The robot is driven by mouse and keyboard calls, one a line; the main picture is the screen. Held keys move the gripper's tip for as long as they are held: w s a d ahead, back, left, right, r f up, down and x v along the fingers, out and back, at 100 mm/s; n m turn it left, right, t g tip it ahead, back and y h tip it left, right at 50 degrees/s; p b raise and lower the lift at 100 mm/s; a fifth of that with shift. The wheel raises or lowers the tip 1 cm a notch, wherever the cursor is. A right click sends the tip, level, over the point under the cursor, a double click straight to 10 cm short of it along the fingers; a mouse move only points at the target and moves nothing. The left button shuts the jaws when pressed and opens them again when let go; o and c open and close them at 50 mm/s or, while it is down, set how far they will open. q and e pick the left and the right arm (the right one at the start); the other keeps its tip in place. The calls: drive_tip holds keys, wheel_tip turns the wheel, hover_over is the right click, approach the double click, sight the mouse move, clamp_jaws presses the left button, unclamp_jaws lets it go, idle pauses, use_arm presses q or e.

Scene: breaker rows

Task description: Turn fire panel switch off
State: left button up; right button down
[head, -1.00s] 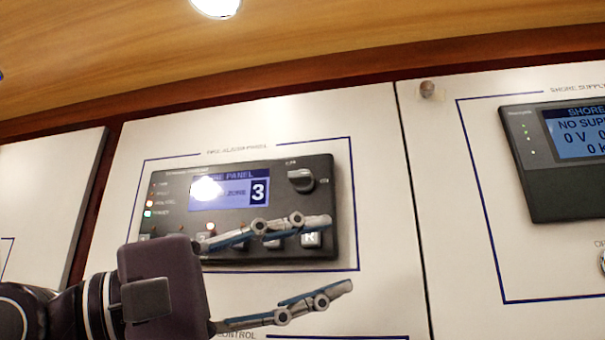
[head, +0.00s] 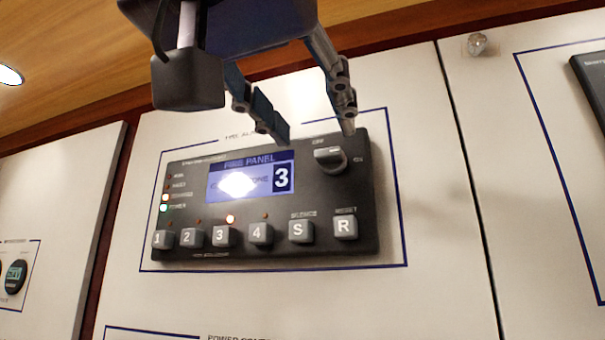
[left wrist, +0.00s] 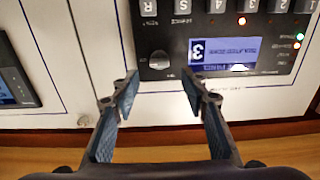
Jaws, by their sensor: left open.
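The black fire panel (head: 205,245) is mounted on the white wall board, its screen (head: 228,182) lit and showing a 3. Its rotary switch (head: 330,159) is a dark knob at the upper right, with OFF marked at its upper left and ON at its right. The knob's light mark seems to lie toward ON. My left gripper (head: 314,132) comes down from above, open and empty, its fingertips just above the knob. In the left wrist view the knob (left wrist: 159,61) shows just beyond the gap between the fingertips (left wrist: 160,82). Contact cannot be told. My right gripper is out of view.
Below the screen sits a row of numbered buttons (head: 219,236) plus S and R (head: 345,227), with an orange light above button 3. A dark shore supply panel (head: 591,92) is at the right edge.

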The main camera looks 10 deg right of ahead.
sight(327, 149)
use_arm(q)
drive_tip(key=p+x, duration=0.2)
drive_tip(key=x, duration=0.3)
drive_tip(key=shift+w+d, duration=0.15)
drive_tip(key=shift+w, duration=0.1)
drive_tip(key=shift+w+d, duration=0.35)
drive_tip(key=shift+f, duration=0.1)
drive_tip(key=shift+a, duration=0.1)
drive_tip(key=shift+c, duration=0.2)
clamp_jaws()
